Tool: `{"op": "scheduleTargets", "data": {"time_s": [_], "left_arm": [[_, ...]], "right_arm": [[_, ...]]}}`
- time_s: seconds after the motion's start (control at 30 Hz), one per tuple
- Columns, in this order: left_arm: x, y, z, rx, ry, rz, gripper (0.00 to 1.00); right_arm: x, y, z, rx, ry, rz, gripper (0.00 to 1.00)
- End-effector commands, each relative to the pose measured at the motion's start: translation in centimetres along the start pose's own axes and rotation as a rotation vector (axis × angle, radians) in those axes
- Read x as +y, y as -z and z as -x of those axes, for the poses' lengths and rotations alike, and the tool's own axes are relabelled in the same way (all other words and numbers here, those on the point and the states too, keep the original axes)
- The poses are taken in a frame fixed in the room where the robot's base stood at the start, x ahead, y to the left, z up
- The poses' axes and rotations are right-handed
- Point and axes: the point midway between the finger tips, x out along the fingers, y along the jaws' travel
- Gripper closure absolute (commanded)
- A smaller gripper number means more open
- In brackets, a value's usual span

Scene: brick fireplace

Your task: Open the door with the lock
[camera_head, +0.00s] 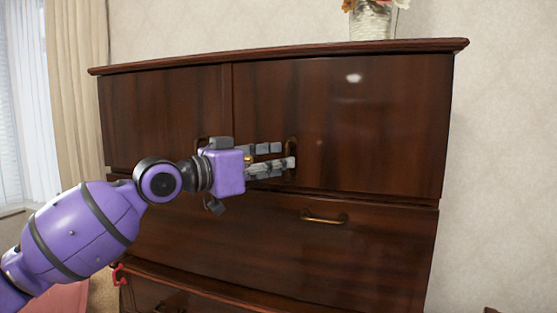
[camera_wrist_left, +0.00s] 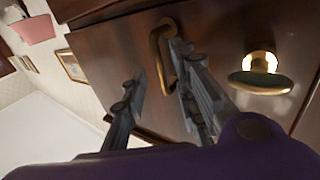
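A dark wooden cabinet (camera_head: 345,110) has two upper doors. The right door carries a vertical brass handle (camera_head: 291,143), which also shows in the left wrist view (camera_wrist_left: 155,50). A brass lock knob (camera_wrist_left: 262,64) sits on the door beside the handle in the left wrist view; in the head view my gripper mostly hides it. My left gripper (camera_head: 287,155) is at the handle with its fingers apart. In the left wrist view one fingertip overlaps the handle and the other is off to its left; I cannot tell whether they touch. My right gripper is not in view.
Below the doors is a drawer with a horizontal brass handle (camera_head: 324,217). A vase (camera_head: 372,22) stands on the cabinet top. A curtain (camera_head: 80,80) and window are at the left. A bare wall lies to the right.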

Motion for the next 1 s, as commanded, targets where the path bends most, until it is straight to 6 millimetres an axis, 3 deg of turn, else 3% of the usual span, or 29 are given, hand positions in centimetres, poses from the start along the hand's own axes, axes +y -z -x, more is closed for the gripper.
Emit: {"op": "scheduleTargets", "data": {"time_s": [0.37,0.57,1.0], "left_arm": [[-0.01,-0.16,-0.76,-0.002,0.0,0.0,0.74],[0.0,-0.15,-0.74,-0.002,0.0,0.0,1.0],[0.08,-0.15,-0.79,-0.002,-0.002,-0.004,1.0]], "right_arm": [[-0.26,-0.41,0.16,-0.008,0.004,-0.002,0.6],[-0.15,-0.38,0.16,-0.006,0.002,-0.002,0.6],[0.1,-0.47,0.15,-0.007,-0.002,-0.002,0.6]]}}
